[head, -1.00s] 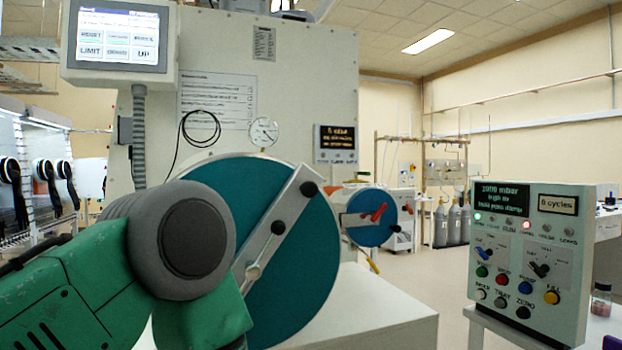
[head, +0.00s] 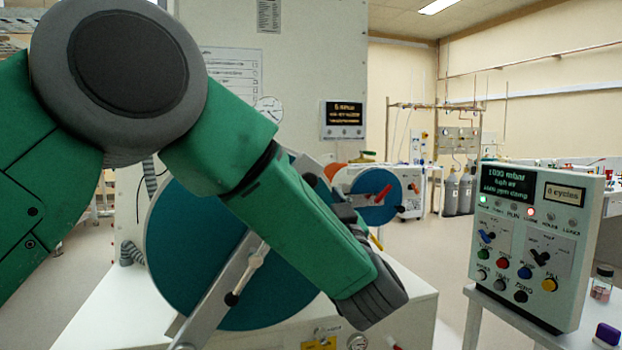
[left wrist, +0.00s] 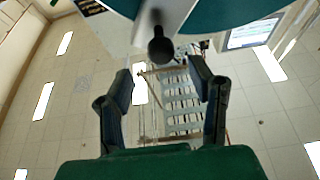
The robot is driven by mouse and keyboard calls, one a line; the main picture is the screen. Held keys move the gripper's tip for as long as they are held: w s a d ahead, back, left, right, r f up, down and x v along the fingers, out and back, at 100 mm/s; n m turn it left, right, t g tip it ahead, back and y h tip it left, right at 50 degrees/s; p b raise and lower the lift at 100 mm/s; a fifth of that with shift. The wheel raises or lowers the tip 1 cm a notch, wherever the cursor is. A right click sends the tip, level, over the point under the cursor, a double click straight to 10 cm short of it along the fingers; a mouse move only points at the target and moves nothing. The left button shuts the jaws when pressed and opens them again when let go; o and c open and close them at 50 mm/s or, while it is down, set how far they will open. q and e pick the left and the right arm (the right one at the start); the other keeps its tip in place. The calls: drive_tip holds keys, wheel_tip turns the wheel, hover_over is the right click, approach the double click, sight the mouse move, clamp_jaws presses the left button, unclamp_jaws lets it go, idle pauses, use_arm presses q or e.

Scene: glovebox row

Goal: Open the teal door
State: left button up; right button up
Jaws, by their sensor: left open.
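The teal door (head: 185,232) is a large round disc on the front of a pale chamber, partly hidden by my left arm. My left gripper (head: 346,206) is mostly hidden behind my green wrist link, near the bar's upper right end. In the left wrist view, the open fingers (left wrist: 165,85) point at the bar's black end knob (left wrist: 161,48), which appears just beyond and between the fingertips, not gripped. The teal disc (left wrist: 235,12) fills the top there. My right gripper is out of view.
A control box (head: 540,240) with buttons stands at right on a white stand. A white ledge (head: 415,310) lies below the teal door. Floor between is clear.

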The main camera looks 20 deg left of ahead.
use_arm(q)
drive_tip(key=x, duration=0.6)
drive_tip(key=shift+w+a+p, duration=0.1)
drive_tip(key=shift+w+p, duration=0.05)
drive_tip(key=shift+p, duration=0.15)
drive_tip(key=shift+c, duration=0.5)
drive_tip(key=shift+r, duration=0.1)
clamp_jaws()
